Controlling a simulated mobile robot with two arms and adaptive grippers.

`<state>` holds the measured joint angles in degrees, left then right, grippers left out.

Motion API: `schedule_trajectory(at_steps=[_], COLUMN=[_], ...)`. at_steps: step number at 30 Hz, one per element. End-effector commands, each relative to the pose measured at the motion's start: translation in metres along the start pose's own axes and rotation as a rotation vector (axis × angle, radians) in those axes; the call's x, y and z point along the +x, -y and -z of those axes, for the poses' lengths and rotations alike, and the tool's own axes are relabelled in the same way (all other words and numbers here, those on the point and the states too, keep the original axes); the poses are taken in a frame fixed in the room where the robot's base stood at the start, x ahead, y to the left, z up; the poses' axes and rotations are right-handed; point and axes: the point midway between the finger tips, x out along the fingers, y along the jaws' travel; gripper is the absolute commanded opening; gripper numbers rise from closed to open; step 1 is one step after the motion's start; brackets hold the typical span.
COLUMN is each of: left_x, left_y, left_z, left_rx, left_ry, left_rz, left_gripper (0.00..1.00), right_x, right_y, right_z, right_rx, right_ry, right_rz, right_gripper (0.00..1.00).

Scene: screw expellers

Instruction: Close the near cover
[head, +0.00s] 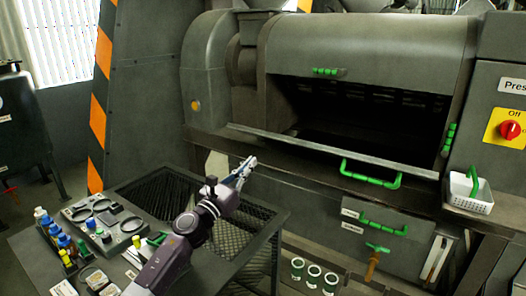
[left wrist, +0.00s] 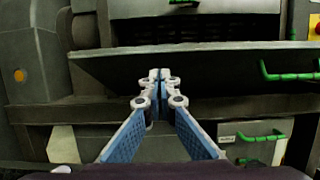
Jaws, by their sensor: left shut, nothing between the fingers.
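The near cover (head: 300,143) is a long dark flap on the front of the grey machine, lowered outward below a dark opening. A green handle (head: 370,173) sits on its front edge, toward the right. In the left wrist view, the cover (left wrist: 190,62) spans the picture behind the fingertips, with its green handle (left wrist: 285,74) at the right. My left gripper (head: 251,162) is shut and empty, in front of the left part of the cover and left of the handle. Whether the fingertips touch the cover I cannot tell. My right gripper is not in view.
Above the opening is a rounded hood (head: 370,50) with a green handle. A drawer with a green handle (head: 384,224) lies below the cover. A white basket (head: 468,193) stands at the right. A dark table (head: 272,222) with bottles and parts stands at the lower left.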

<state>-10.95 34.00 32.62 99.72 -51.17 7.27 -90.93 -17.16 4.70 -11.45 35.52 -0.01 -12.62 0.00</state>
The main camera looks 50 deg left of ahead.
Motion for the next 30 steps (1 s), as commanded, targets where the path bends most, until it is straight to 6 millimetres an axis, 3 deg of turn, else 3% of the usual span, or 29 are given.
schedule_trajectory(at_steps=[18,30], left_x=[0.081,0.099], left_y=[0.000,0.000], left_z=[-0.001,0.000], left_rx=[-0.002,-0.001], left_ry=[0.002,0.000], left_rz=[0.000,0.000], left_gripper=[0.00,0.00], right_x=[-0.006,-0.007], right_y=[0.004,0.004], right_z=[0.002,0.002], right_rx=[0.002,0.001], right_ry=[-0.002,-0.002], right_rz=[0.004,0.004], right_gripper=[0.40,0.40])
